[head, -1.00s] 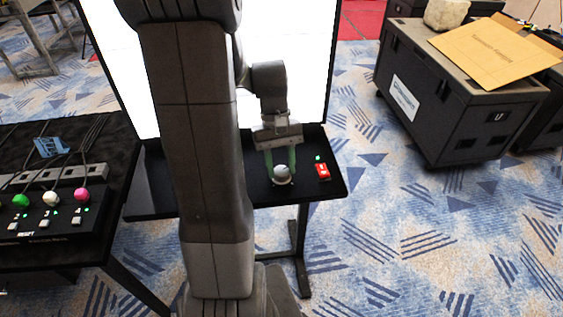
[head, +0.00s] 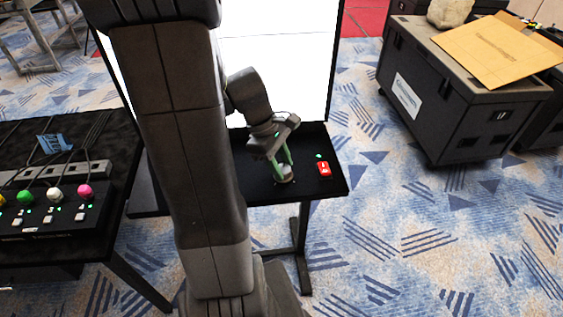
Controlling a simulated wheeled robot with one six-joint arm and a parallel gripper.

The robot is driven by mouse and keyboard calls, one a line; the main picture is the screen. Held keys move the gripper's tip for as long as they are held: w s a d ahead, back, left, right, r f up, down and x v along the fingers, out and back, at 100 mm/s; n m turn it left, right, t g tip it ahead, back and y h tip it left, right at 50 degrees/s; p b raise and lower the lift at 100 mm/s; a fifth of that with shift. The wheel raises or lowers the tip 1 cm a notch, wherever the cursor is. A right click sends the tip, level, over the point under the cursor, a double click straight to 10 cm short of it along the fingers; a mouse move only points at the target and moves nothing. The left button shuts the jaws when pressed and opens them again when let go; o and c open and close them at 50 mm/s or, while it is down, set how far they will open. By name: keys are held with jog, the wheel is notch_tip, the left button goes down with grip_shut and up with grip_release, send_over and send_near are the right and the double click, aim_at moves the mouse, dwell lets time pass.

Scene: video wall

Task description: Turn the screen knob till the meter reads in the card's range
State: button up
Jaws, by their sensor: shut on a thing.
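The silver screen knob (head: 284,178) stands on the black shelf in front of the lit screen. My gripper (head: 283,170) has green fingers that reach down around the knob and are shut on it; the wrist is rotated and tilted. The white screen (head: 287,75) is partly hidden behind my arm. No meter reading or card range can be made out in the visible part of the screen.
A black case (head: 455,100) with a brown envelope (head: 497,52) stands at right.

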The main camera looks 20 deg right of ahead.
jog(key=shift+n, duration=0.6)
jog(key=o, duration=1)
jog(key=v, duration=1.3)
jog(key=shift+a+r, duration=0.3)
jog(key=shift+a, duration=0.1)
jog(key=x, duration=1.4)
jog(key=shift+w+d, duration=0.1)
jog(key=shift+d, duration=0.15)
jog(key=shift+r, duration=0.1)
